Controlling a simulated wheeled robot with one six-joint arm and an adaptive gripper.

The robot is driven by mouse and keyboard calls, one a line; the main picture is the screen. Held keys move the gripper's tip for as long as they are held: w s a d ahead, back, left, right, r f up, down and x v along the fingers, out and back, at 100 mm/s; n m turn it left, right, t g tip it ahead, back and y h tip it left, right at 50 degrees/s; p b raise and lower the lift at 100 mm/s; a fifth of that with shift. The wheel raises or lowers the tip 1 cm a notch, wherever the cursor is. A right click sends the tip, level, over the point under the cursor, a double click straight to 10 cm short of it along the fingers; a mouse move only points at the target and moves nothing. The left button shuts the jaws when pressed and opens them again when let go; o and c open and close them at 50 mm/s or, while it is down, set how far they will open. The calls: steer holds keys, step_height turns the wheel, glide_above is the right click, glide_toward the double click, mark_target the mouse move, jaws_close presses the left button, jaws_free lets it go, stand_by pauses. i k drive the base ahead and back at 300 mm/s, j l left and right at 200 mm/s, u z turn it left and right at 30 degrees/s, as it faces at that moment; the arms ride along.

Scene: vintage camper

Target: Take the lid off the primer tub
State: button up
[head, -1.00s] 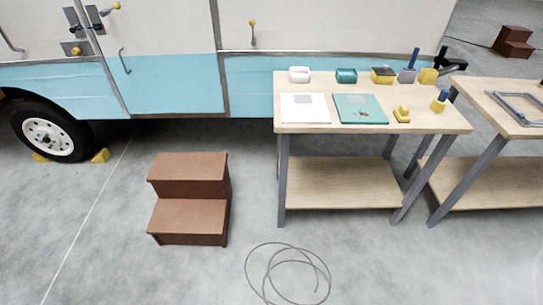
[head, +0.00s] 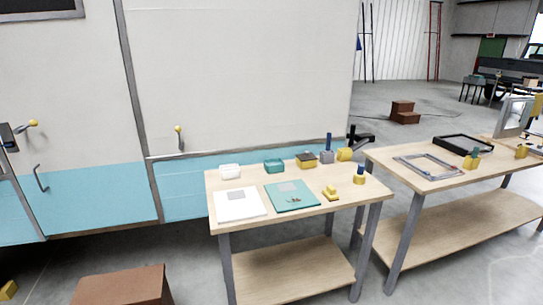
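No tub is labelled clearly enough for me to tell which one is the primer tub. On the near workbench (head: 225,190) in the head view, a small white tub (head: 230,172) stands at the back left. A teal tub (head: 273,165) stands to its right. A yellow box with a dark top (head: 306,161) comes further right, beside a grey block with a blue upright handle (head: 327,156). Whether any of them has a lid on is too small to tell. My gripper is not in view.
A white panel (head: 238,206) and a teal panel (head: 292,197) lie at the bench front. Small yellow pieces (head: 331,193) are to their right. A second bench (head: 400,183) with frames stands right. Brown steps (head: 122,286) are on the floor; the camper (head: 230,80) is behind.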

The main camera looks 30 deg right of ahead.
mark_target(307, 156)
steer(key=i+j+z, duration=0.15)
steer(key=z, duration=0.2)
steer(key=i+j+z, duration=0.1)
steer(key=z, duration=0.25)
steer(key=j+z, duration=0.3)
